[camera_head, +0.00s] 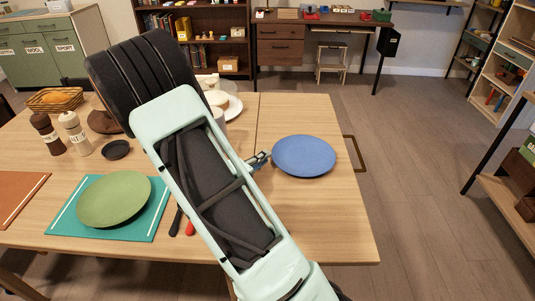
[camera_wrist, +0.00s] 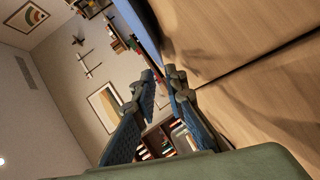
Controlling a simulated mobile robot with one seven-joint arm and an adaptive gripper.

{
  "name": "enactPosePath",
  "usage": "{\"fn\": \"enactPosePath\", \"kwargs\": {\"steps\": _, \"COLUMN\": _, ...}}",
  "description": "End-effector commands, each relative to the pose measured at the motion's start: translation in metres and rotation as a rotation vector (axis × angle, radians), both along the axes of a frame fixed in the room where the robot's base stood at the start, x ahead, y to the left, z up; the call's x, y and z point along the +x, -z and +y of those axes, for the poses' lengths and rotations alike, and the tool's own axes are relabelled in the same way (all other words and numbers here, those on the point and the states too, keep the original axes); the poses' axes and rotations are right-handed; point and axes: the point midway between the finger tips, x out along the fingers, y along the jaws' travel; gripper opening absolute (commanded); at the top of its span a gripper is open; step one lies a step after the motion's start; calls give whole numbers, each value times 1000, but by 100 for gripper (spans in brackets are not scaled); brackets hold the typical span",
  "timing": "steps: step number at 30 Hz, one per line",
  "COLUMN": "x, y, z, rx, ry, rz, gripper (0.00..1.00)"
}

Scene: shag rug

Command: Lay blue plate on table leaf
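The blue plate (camera_head: 304,156) is over the right part of the wooden table, the leaf (camera_head: 335,215) right of the seam. It looks about level; whether it touches the wood or is slightly above is hard to tell. My gripper (camera_head: 262,158) reaches its left rim from the left. In the wrist view my fingertips (camera_wrist: 163,75) are close together with the rim of the blue plate (camera_wrist: 143,25) between them. The gripper appears shut on that rim. The leaf surface also shows in the wrist view (camera_wrist: 225,30).
A green plate (camera_head: 114,201) lies on a teal placemat (camera_head: 85,222) at left. Two mills (camera_head: 75,134), a small black dish (camera_head: 116,150) and a bread basket (camera_head: 55,99) stand behind. My arm hides the table's middle. The leaf's front is bare.

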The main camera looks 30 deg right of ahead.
Motion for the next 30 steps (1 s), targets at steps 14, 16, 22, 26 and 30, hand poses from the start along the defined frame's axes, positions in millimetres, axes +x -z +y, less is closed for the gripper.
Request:
{"fn": "enactPosePath", "kwargs": {"steps": 14, "x": -37, "y": -21, "z": 68, "rx": 0, "ry": -3, "rz": 1, "gripper": 12}}
{"fn": "enactPosePath", "kwargs": {"steps": 16, "x": -38, "y": -21, "z": 70, "rx": 0, "ry": -2, "rz": 2, "gripper": 12}}
{"fn": "enactPosePath", "kwargs": {"steps": 22, "x": -39, "y": -21, "z": 70, "rx": 0, "ry": 0, "rz": 1, "gripper": 12}}
{"fn": "enactPosePath", "kwargs": {"steps": 26, "x": -39, "y": -21, "z": 70, "rx": 0, "ry": -1, "rz": 1, "gripper": 12}}
{"fn": "enactPosePath", "kwargs": {"steps": 30, "x": -39, "y": -21, "z": 70, "rx": 1, "ry": 0, "rz": 0, "gripper": 12}}
